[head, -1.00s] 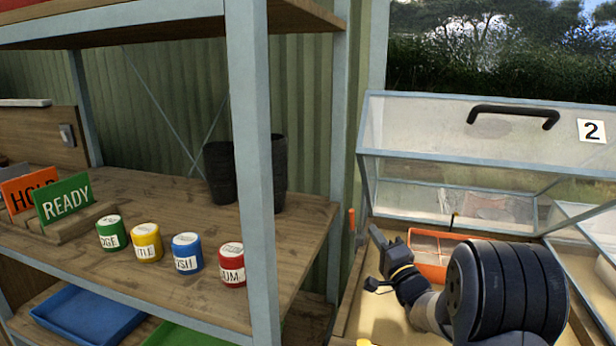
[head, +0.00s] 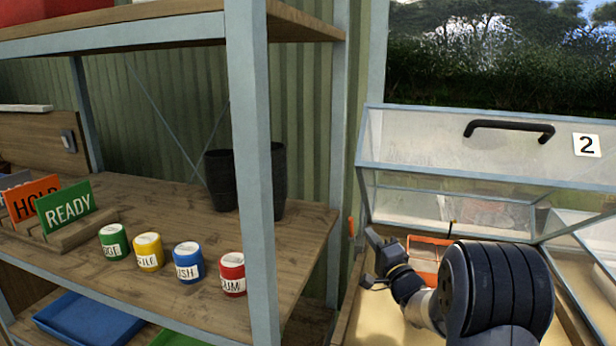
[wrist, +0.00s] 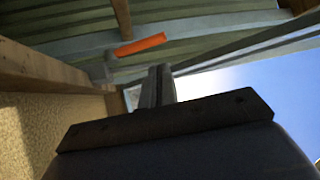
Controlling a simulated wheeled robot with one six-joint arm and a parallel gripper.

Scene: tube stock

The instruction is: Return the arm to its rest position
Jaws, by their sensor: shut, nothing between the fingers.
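My dark arm comes in from the lower right. In the wrist view my gripper's fingers (wrist: 159,86) are together with nothing between them.
A clear lid (head: 480,145) with a black handle and a "2" label stands over the bench. To the left a shelf (head: 170,210) holds green, yellow, blue and red tins, sign blocks and dark pots. A shelf post (head: 252,180) stands between the tins and my arm.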

